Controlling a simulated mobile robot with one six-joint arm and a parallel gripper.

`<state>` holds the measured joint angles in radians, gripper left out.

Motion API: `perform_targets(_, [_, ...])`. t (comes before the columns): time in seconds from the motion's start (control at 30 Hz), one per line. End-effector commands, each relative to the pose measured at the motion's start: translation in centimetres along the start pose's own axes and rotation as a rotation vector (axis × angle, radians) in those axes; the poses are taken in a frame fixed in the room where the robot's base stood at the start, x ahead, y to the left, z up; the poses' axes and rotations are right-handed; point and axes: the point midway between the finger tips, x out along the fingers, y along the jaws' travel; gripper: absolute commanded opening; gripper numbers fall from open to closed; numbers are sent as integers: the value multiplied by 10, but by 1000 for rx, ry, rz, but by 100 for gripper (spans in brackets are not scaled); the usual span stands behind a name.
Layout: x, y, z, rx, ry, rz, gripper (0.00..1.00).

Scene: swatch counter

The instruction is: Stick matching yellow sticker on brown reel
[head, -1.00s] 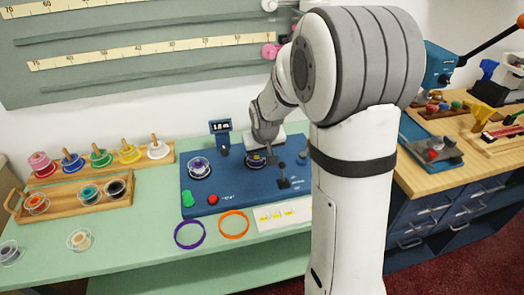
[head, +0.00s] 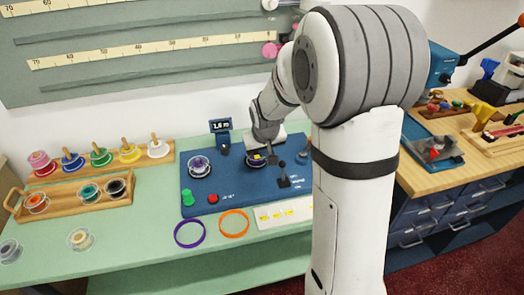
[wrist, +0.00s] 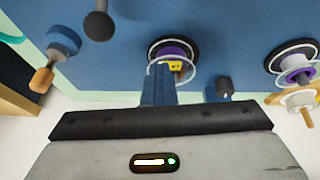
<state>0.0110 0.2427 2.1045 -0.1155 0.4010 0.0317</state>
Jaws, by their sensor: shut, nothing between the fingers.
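A reel with dark, purple-looking windings (head: 256,158) sits on the blue panel under my gripper. It shows in the wrist view (wrist: 162,50) with a yellow sticker (wrist: 176,67) on it. I cannot make out brown on it. A card with yellow stickers (head: 284,214) lies at the panel's front right, partly behind my arm. My gripper (head: 270,152) is just above the reel's far right side. In the wrist view its shut, empty fingers (wrist: 158,92) end beside the reel; I cannot tell whether they touch it. A tan-cored reel (head: 80,238) lies at the front left.
Another purple reel (head: 199,166) sits on the panel (head: 225,180), with a green button (head: 188,198), a red button (head: 213,198) and a black lever (head: 284,181). Purple (head: 189,234) and orange (head: 234,223) rings lie in front. A reel tray (head: 62,198) stands left.

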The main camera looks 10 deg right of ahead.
Motion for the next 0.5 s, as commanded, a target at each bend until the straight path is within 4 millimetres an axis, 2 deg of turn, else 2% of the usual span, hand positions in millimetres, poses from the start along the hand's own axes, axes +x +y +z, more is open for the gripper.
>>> perform_targets(0.5, [4, 0, 2, 1, 0, 0, 0])
